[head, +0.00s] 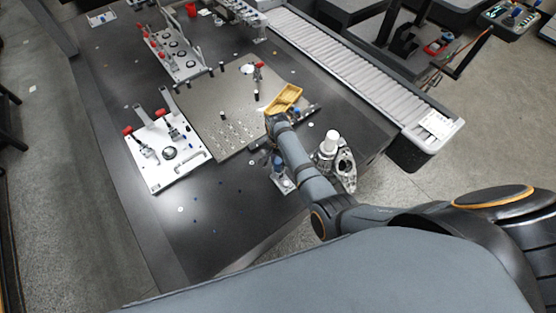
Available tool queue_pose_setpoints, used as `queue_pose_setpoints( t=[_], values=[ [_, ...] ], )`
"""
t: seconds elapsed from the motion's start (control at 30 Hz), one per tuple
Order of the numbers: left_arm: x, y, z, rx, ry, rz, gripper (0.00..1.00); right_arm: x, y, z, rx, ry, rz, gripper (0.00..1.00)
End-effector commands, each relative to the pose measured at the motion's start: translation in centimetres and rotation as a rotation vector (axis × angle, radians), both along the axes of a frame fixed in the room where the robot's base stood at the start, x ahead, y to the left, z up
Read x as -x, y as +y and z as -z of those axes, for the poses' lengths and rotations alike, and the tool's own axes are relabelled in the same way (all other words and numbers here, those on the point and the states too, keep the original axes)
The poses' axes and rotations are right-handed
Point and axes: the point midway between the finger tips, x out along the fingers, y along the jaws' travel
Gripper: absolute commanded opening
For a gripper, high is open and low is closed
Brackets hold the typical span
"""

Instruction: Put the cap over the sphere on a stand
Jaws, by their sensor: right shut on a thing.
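My right arm reaches in from the lower right. Its gripper (263,147) is low over the dark table, beside the granite plate's near edge and largely covered by my own wrist. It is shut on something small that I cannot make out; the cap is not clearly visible. A pale, rounded thing (246,68) at the back of the plate may be the sphere, but its stand is too small to tell. The gripper is well in front of it. My left gripper is not in view.
A yellow tray (285,98) lies just beyond my wrist. A white fixture plate (160,178) with red-tipped clamps is at left. A blue-topped post (278,163) and a white cylinder (331,139) stand beside my forearm. A roller conveyor (350,68) runs along the right. The near-left table is mostly clear.

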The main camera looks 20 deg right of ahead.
Motion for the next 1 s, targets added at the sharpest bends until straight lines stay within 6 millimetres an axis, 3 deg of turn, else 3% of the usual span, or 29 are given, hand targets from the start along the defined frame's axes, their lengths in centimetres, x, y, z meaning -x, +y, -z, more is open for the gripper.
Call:
queue_pose_setpoints(
  t=[0.33, 0.37, 0.53, 0.83, 1.0],
  values=[
    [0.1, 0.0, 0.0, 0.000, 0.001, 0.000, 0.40, 0.0, 0.0, 0.1, 0.000, -0.001, 0.000, 0.21],
    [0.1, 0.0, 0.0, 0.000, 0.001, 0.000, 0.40, 0.0, 0.0, 0.1, 0.000, -0.001, 0.000, 0.40],
    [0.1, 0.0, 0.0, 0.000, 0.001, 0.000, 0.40, 0.0, 0.0, 0.1, 0.000, -0.001, 0.000, 0.63],
    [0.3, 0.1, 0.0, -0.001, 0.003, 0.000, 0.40, 0.0, 0.0, -0.1, 0.000, -0.001, 0.000, 0.63],
    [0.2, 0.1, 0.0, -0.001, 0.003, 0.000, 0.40, -0.1, 0.0, -2.6, -0.001, -0.006, 0.001, 0.63]
  ],
)
